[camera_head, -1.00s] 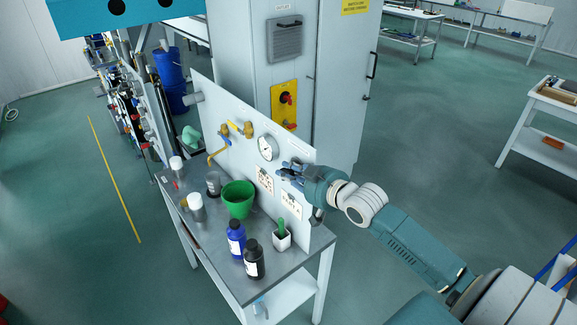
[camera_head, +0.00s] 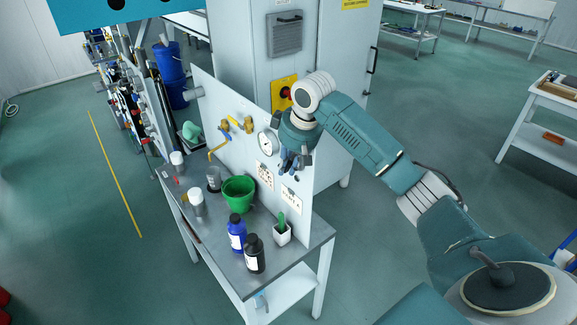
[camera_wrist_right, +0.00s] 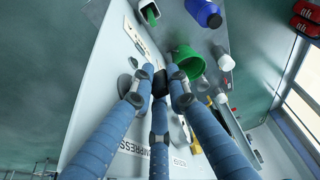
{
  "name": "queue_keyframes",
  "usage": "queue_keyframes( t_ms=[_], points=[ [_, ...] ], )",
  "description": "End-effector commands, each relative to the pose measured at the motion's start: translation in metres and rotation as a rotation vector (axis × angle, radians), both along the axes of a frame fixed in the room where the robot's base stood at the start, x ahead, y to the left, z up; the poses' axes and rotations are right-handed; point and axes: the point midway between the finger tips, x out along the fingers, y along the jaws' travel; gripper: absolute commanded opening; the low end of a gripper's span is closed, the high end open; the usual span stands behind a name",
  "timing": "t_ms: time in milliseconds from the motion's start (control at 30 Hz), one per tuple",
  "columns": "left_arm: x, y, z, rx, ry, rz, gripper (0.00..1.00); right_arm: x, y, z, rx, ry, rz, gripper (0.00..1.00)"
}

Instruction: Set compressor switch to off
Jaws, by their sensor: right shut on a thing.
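The white panel (camera_head: 226,112) stands upright on a bench and carries valves, a gauge and labelled plates. My right gripper (camera_head: 289,168) is at the panel's right part, beside the gauge, with its fingers pointing down. In the right wrist view its blue fingers (camera_wrist_right: 160,80) come together close to the panel face. My left gripper is not in view.
A pressure gauge (camera_head: 266,143) and brass valves (camera_head: 237,124) sit left of the hand. On the bench (camera_head: 262,285) stand a green bucket (camera_head: 239,190), a blue bottle (camera_head: 236,235), a black bottle (camera_head: 254,254) and a white pot (camera_head: 282,234). A grey cabinet (camera_head: 233,60) stands behind.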

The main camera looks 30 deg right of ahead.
Motion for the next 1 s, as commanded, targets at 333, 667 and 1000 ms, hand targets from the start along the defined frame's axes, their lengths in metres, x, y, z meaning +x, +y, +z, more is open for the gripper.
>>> queue_keyframes(
  t_ms=[333,667,1000],
  points=[
    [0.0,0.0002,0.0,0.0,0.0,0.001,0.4,0.006,0.0016,0.0035,-0.017,0.224,0.0,0.0],
    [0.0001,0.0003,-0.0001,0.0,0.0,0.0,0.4,0.0059,0.0012,0.002,-0.025,0.321,0.001,0.0],
    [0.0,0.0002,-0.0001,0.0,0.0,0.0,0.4,0.0058,0.0015,0.0013,-0.027,0.334,0.002,0.0]
  ],
)
